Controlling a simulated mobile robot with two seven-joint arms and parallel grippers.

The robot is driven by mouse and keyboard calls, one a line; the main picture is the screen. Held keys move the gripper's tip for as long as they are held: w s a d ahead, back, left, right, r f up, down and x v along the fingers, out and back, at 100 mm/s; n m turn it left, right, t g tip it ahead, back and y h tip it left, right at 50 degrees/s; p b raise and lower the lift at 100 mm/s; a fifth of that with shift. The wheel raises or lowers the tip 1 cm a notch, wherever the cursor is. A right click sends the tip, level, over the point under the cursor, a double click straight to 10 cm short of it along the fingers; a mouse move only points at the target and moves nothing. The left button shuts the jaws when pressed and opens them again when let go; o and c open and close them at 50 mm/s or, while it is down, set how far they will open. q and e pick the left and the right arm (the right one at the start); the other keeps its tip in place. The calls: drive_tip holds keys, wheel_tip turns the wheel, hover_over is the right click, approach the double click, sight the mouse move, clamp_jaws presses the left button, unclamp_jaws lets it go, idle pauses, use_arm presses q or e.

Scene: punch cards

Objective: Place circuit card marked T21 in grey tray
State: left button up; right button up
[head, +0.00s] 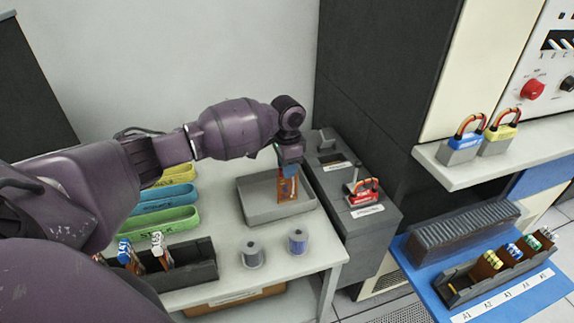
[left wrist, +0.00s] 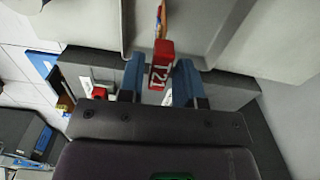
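The circuit card marked T21 shows its red end with the white label (left wrist: 160,77) between the blue fingers of my left gripper in the left wrist view. In the head view my left gripper (head: 288,171) points down and is shut on this card (head: 287,190), whose orange-brown body hangs upright below the fingers. The card is over the right part of the grey tray (head: 252,212). I cannot tell whether its lower edge touches the tray floor. The tray looks otherwise empty. My right gripper is not in view.
A dark rack (head: 197,268) with several cards and two spools (head: 252,256) are in front. A blue table (head: 500,305) holds more racks.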

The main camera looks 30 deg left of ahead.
use_arm(q)
drive_tip(key=shift+o, duration=0.8)
wheel_tip(320, 180, up, 12)
drive_tip(key=p, duration=0.1)
drive_tip(key=shift+r+p, duration=0.15)
drive_tip(key=shift+p, duration=0.25)
